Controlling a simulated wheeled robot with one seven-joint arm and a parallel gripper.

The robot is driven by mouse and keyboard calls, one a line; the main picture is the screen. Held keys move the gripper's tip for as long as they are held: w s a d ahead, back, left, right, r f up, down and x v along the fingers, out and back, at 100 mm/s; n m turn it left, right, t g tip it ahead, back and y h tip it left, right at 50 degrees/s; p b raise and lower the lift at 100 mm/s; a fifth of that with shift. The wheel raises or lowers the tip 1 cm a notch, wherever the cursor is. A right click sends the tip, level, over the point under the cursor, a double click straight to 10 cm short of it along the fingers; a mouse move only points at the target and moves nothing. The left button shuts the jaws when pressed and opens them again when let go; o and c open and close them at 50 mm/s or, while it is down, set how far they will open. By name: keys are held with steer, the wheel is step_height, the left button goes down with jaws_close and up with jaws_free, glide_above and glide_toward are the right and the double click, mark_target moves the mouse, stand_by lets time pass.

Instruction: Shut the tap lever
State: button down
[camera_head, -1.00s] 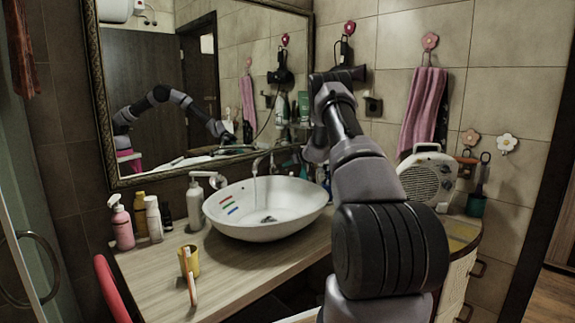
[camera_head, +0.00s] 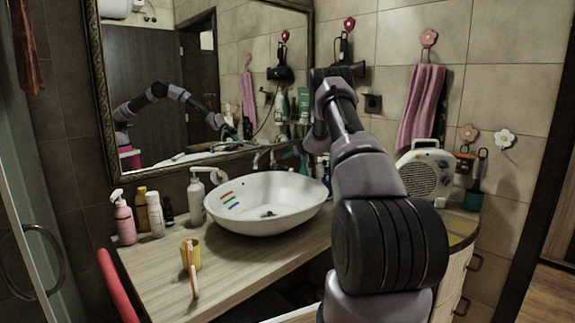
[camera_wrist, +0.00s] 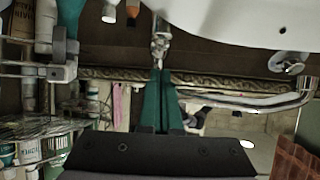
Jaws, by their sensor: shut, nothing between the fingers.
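The chrome tap (camera_head: 258,160) stands behind the white basin in the head view, and no water stream shows below its spout. In the wrist view the curved chrome spout (camera_wrist: 262,101) runs across the right side. A small chrome part that looks like the tap lever (camera_wrist: 160,38) is straight ahead of the fingertips. My gripper (camera_wrist: 159,72) is shut and empty, with its green fingers together. Its tips are at or very close to this chrome part; I cannot tell whether they touch.
The white basin (camera_head: 222,208) sits on a wooden counter (camera_head: 235,262). A white heater (camera_head: 426,176) is on the right. A mirror (camera_head: 160,105) hangs behind.

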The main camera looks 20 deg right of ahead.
steer(key=v, duration=1)
steer(key=s+a+r+m+g+y, duration=0.1)
steer(key=s+a+r+g+y, duration=0.2)
steer(key=s+a+r, duration=1.8)
steer(key=s+a+r+m+g+h, duration=0.1)
steer(key=s+a, duration=0.3)
steer(key=s, duration=0.3)
steer(key=s+a+r+m+g, duration=0.1)
steer(key=s+a, duration=0.3)
steer(key=s, duration=0.4)
steer(key=s+f+m+h, duration=0.1)
steer(key=s+m, duration=0.1)
steer(key=s, duration=0.6)
steer(key=s+f+m+h, duration=0.2)
steer(key=s, duration=0.6)
steer(key=shift+d+f, duration=0.3)
